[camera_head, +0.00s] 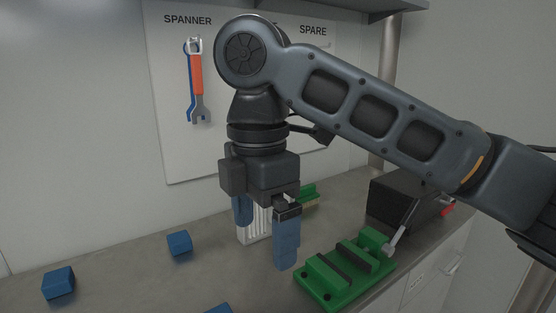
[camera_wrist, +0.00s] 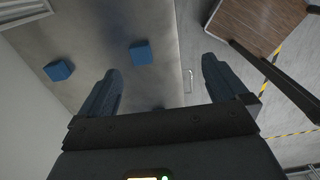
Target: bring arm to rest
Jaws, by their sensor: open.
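My arm reaches in from the right in the head view, with my gripper (camera_head: 263,233) pointing down over the grey worktop. Its two blue fingers are spread apart, and I see nothing between them. The wrist view also shows my gripper (camera_wrist: 160,90) with its fingers wide apart and empty. Whether the fingertips touch anything cannot be told, but they appear to be above the worktop.
Blue blocks (camera_head: 58,283) (camera_head: 180,243) lie on the worktop (camera_head: 130,275) at left, with another at the bottom edge. A green vise (camera_head: 335,277) stands right of my gripper. A white ribbed item (camera_head: 255,226) is behind it. A spanner (camera_head: 197,85) hangs on the wall board.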

